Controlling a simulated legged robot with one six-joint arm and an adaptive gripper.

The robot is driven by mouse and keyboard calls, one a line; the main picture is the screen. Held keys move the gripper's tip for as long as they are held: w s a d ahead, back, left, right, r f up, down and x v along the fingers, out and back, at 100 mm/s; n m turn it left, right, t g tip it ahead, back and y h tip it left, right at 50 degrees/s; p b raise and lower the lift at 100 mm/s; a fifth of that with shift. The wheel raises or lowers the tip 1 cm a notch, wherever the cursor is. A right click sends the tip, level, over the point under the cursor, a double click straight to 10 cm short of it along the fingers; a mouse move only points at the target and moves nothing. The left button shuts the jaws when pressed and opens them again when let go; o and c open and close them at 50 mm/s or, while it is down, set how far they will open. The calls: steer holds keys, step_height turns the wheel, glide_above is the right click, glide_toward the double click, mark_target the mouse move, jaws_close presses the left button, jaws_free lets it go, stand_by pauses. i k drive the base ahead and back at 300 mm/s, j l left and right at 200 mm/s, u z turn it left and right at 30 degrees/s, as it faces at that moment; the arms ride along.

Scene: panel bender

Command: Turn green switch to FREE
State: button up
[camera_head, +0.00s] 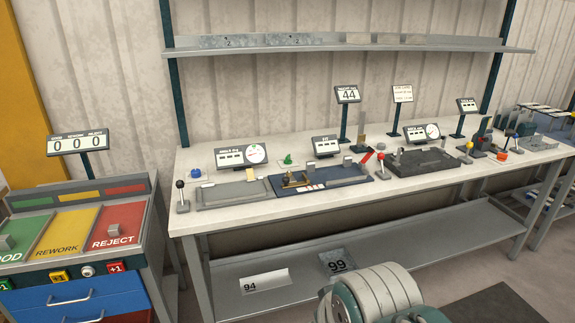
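The green switch (288,160) is small and stands towards the back of the workbench, left of the middle. It is behind the blue fixture plate (335,176) and just left of a small display headed with short text (326,147). Its handle setting and any FREE label are too small to read. My gripper is not in view. A rounded grey and teal part of my arm shows at the bottom, in front of the bench and well apart from the switch.
The bench (240,221) also holds a black-knobbed lever (181,196), a red-knobbed lever (380,168), grey fixture plates and several displays. A shelf (350,47) runs above. A sorting station with GOOD, REWORK and REJECT bins (125,216) stands left. Floor shows at lower right.

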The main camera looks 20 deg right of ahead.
mark_target(288, 161)
steer(key=i+l, duration=0.15)
steer(key=i, duration=0.4)
steer(key=i+l, duration=0.15)
steer(key=i, duration=0.45)
steer(key=i+l, duration=0.1)
steer(key=i, duration=0.45)
